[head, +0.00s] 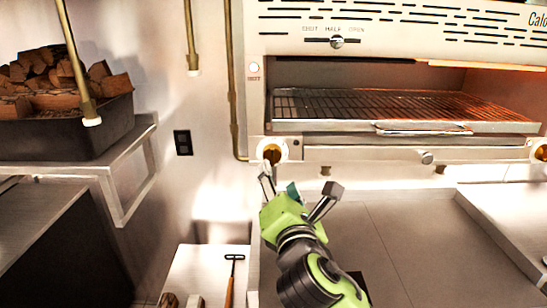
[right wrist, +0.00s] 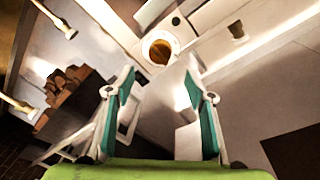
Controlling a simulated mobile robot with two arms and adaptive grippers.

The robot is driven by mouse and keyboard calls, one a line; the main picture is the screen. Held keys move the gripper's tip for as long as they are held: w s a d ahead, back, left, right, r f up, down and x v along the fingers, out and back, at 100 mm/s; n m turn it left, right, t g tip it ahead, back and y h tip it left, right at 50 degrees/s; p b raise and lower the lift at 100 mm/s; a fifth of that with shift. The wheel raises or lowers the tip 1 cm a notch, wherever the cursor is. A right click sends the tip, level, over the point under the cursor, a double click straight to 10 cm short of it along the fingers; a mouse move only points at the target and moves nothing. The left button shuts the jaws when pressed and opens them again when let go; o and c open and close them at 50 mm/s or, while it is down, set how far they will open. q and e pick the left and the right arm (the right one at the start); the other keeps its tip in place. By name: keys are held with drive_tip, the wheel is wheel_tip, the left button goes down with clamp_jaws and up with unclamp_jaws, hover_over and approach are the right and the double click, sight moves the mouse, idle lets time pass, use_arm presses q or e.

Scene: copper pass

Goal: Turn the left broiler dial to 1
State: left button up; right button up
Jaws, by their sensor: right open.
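The left broiler dial (head: 272,151) is a brass knob in a white round bezel at the lower left corner of the broiler. In the right wrist view the dial (right wrist: 160,50) sits ahead, just beyond and between the fingertips. My right gripper (head: 298,190) is green with grey fingers, open and empty, just below the dial in the head view. Its fingers (right wrist: 158,85) are spread wide in the right wrist view and appear apart from the dial. The dial's setting marks are too small to read. My left gripper is not in view.
The broiler's wire rack (head: 400,108) has a front handle, and a second dial (head: 541,151) is at the right edge. Brass pipes (head: 233,90) run beside the broiler. A dark bin of firewood (head: 60,130) stands on a left shelf. A wooden-handled tool (head: 230,285) lies below.

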sight(273, 159)
drive_tip(key=w, duration=0.2)
drive_tip(key=w+p, duration=0.1)
drive_tip(key=w, duration=0.2)
drive_tip(key=w+a+p, duration=0.1)
drive_tip(key=w, duration=0.2)
drive_tip(key=shift+w, duration=0.2)
drive_tip(key=shift+w+a, duration=0.1)
drive_tip(key=shift+w, duration=0.55)
drive_tip(key=c, duration=1.1)
